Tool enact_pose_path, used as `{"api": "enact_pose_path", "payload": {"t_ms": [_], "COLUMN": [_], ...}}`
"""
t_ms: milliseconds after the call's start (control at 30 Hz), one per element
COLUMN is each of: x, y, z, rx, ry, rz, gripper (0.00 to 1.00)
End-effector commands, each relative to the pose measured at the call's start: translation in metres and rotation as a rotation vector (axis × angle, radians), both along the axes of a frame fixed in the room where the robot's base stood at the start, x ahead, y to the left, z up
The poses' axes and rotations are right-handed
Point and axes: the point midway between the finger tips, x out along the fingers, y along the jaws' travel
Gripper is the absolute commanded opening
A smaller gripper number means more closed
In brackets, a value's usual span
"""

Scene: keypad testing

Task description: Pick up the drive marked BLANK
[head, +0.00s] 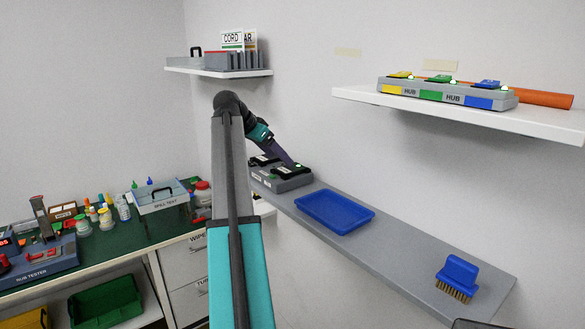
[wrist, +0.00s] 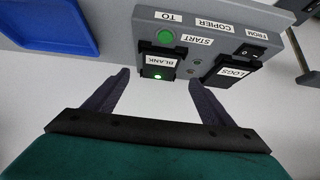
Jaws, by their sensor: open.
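The drive marked BLANK (wrist: 158,62) is a black block with a white label and a lit green light, seated in the TO side of the grey copier (wrist: 204,28). The drive marked LOGS (wrist: 229,70) sits in the FROM side. My gripper (wrist: 158,82) is open and empty, its two dark fingers pointing at the copier's front edge. The left fingertip is just left of the BLANK drive; the right one lies between the two drives. I cannot tell whether either touches. In the head view my gripper (head: 285,160) is over the copier (head: 285,183) and hides part of it.
A blue tray (head: 335,211) lies on the grey shelf (head: 390,255) beside the copier, with a blue brush (head: 458,278) farther right. A hub (head: 447,94) stands on the upper right shelf. The green-topped bench (head: 120,240) at left is crowded. The shelf between tray and brush is clear.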

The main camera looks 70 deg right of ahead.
Motion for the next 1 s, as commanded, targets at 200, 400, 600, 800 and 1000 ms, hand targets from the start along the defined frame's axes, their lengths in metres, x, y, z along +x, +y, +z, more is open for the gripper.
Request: {"api": "enact_pose_path", "payload": {"t_ms": [200, 400, 600, 800, 1000], "x": [-0.004, -0.004, -0.005, -0.013, -0.021], "y": [-0.005, -0.005, -0.007, -0.015, -0.026], "z": [-0.008, -0.008, -0.009, -0.019, -0.035], "rx": [0.000, 0.000, 0.000, 0.002, 0.002], "ry": [0.000, 0.000, 0.001, 0.002, 0.002], "rz": [0.000, 0.000, -0.001, -0.001, -0.001], "gripper": [0.77, 0.77, 0.77, 0.77, 0.77]}}
